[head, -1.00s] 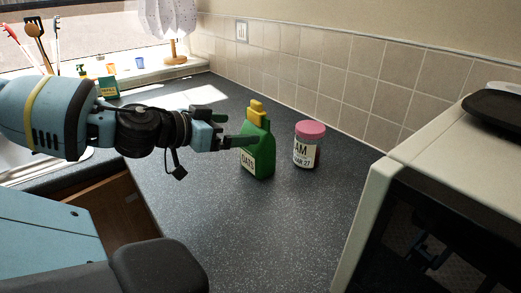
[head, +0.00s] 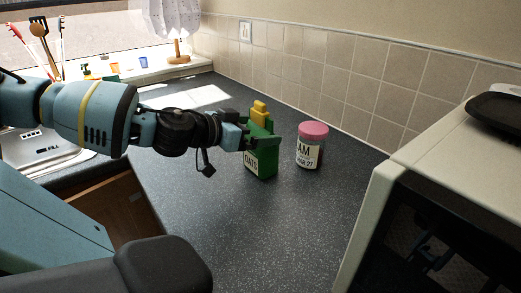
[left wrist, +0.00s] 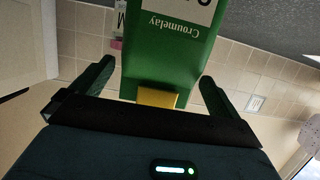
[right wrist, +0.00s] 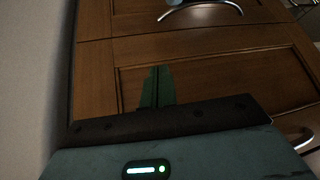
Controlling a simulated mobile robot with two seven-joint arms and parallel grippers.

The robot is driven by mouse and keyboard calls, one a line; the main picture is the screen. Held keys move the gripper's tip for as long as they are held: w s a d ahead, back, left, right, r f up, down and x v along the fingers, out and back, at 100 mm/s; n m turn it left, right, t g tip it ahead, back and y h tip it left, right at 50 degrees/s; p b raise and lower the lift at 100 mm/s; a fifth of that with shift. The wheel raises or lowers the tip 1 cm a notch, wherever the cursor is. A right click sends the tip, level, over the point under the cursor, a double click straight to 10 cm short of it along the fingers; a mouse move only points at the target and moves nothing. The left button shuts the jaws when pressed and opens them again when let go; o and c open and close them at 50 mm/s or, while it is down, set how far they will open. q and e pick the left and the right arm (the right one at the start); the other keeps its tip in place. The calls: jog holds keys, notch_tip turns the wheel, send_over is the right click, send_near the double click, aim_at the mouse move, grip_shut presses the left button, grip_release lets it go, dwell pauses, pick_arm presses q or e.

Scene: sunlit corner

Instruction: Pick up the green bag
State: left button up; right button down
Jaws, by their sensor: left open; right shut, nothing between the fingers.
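The green bag (head: 262,160), labelled OATS with a yellow clip on top, stands upright on the dark counter in the head view. My left gripper (head: 262,141) reaches in from the left at the bag's upper part. In the left wrist view the bag (left wrist: 168,55) shows upside down between the two spread fingers of my left gripper (left wrist: 155,85), with gaps on both sides. The left gripper is open. My right gripper (right wrist: 157,88) shows only in the right wrist view, shut and empty in front of wooden cabinet fronts.
A pink-lidded jar (head: 311,146) stands just right of the bag. A pale appliance (head: 430,150) with a black tray (head: 500,108) on top bounds the right side. The tiled wall is behind. The front counter (head: 255,230) is clear.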

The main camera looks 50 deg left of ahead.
pick_arm(q)
jog(key=shift+x, duration=1)
pick_arm(e)
jog(key=shift+s+f, duration=0.2)
jog(key=shift+f, duration=0.1)
pick_arm(q)
jog(key=shift+c, duration=0.3)
pick_arm(e)
jog(key=shift+s, duration=0.15)
